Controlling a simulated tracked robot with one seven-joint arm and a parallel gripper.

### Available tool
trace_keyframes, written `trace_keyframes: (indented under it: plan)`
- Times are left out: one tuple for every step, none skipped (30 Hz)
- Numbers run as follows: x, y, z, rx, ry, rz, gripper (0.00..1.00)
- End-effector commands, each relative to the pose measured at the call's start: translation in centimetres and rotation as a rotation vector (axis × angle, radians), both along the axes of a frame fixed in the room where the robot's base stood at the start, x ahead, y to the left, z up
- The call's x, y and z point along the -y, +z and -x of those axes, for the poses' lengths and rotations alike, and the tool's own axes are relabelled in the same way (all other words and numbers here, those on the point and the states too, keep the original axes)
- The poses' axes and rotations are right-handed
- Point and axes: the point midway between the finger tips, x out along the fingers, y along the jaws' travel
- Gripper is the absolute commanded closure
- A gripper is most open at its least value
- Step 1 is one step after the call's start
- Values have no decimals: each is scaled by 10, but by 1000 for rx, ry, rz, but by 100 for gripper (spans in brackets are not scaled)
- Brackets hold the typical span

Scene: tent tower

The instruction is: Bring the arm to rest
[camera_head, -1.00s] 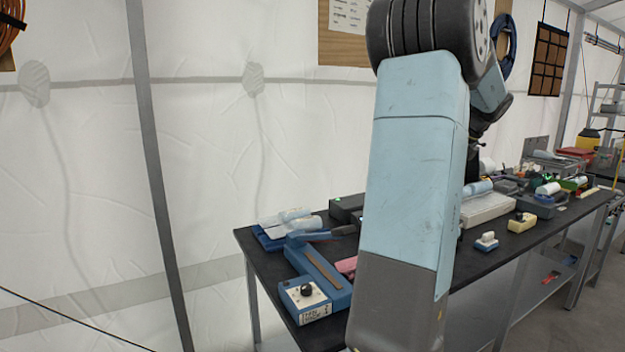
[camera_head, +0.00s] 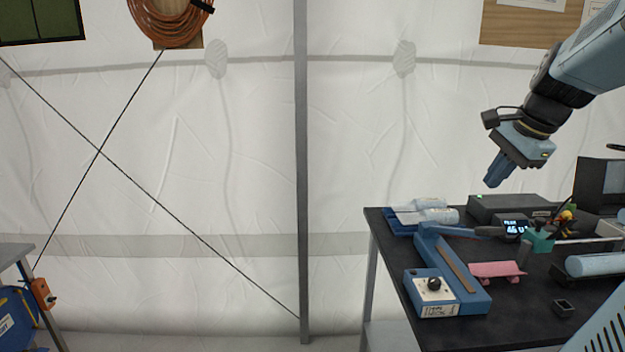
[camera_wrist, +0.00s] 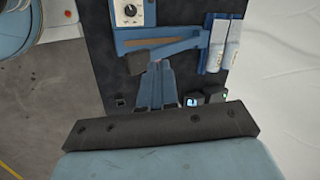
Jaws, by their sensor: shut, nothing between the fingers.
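My gripper (camera_head: 493,182) hangs in the air above the back left part of the black bench (camera_head: 395,262), its blue fingers together and empty, pointing down. My arm reaches in from the upper right of the head view. In the wrist view my gripper's fingers (camera_wrist: 156,72) show at the centre, over the bench, with the handle of the blue sealer beyond their tips. Nothing is held.
Below my gripper are a blue bag sealer (camera_head: 447,280) with a dial, white rolls on a blue tray (camera_head: 390,218), a dark box (camera_head: 512,206) and a pink item (camera_head: 496,270). A metal post (camera_head: 301,150) stands before the white tent wall. The space left of the bench is mostly open.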

Motion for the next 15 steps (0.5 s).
trace_keyframes:
  plan:
    - [-24,-2,8,14,112,52,100]
    - [-35,-4,12,22,176,85,100]
    - [-50,-6,18,32,265,130,100]
    - [-60,-9,23,40,329,163,100]
    - [-71,-11,29,47,394,198,100]
    - [-84,-14,36,58,482,245,100]
    - [-93,-17,42,66,546,281,100]
    - [-103,-20,47,75,613,316,100]
    - [-114,-24,55,86,697,366,100]
    - [-122,-28,61,93,759,401,100]
    - [-130,-31,67,101,820,437,100]
    - [-138,-35,75,109,895,482,100]
    - [-144,-38,80,116,949,514,100]
    - [-149,-41,85,122,997,545,100]
    - [-155,-45,91,129,1056,580,100]
